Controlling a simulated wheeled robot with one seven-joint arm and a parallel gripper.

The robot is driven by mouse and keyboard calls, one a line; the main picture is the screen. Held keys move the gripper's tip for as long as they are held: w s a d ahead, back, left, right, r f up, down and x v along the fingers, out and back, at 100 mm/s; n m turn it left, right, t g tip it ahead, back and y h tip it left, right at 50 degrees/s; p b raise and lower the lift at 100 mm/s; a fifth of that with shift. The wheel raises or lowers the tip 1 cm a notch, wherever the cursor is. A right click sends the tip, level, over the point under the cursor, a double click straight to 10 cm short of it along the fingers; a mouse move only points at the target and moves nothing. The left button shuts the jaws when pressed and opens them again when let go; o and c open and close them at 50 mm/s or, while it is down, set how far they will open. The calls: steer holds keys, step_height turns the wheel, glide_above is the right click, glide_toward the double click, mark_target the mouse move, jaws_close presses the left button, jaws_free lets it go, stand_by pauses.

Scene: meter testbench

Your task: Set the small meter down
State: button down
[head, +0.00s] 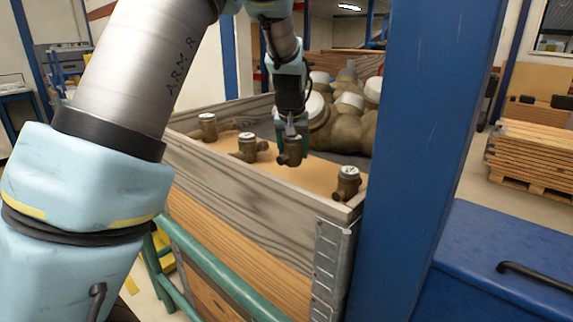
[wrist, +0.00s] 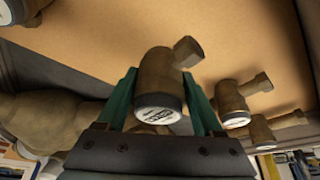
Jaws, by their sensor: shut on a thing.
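My gripper (head: 292,138) is shut on a small brass meter (head: 290,152) with a round pale dial, inside the wooden crate (head: 250,190). In the wrist view the held small meter (wrist: 157,85) sits between the two green fingers of the gripper (wrist: 160,98), its pipe stub pointing to the upper right. I cannot tell whether its underside touches the cardboard sheet (head: 275,175) below it. Other small brass meters stand on the sheet: one at the left (head: 207,127), one just left of my gripper (head: 247,147), and one in the near right corner (head: 347,183).
Larger brass meters (head: 350,125) are piled in the far part of the crate, close behind my gripper. A blue post (head: 415,150) stands at the crate's right. A green rail (head: 215,265) runs along its near side. Bare cardboard shows between the small meters.

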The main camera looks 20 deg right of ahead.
mark_target(293, 166)
steer(key=shift+f+p, duration=0.5)
steer(key=shift+f, duration=2)
steer(key=shift+c, duration=0.2)
jaws_free()
steer(key=shift+f, duration=0.1)
steer(key=b+v, duration=0.2)
steer(key=v, duration=1)
steer(key=shift+s, duration=0.1)
